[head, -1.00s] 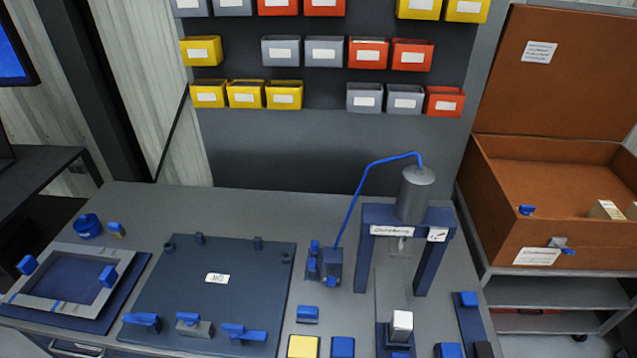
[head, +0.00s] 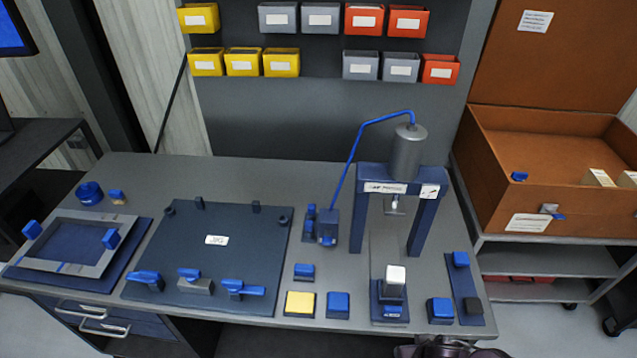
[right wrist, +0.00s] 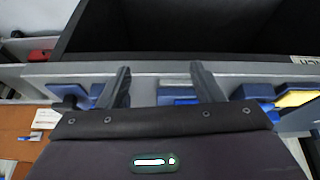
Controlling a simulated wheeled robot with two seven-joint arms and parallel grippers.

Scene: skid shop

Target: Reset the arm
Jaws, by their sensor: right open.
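My right gripper (right wrist: 162,86) shows in the right wrist view with its two dark fingers spread apart and nothing between them. It is near the front edge of the grey bench (right wrist: 150,68), with blue blocks and a yellow block (right wrist: 297,99) beyond the fingers. In the head view only a dark piece of what looks like my right arm shows at the bottom edge, below the press; the fingers are not visible there. My left gripper is in neither view.
On the bench (head: 340,265) stand a jig plate (head: 230,240), a framed tray (head: 65,243), a press (head: 405,185), blue blocks and a yellow block (head: 300,303). An open brown case (head: 540,150) rests on a cart at right. Floor shows at lower right.

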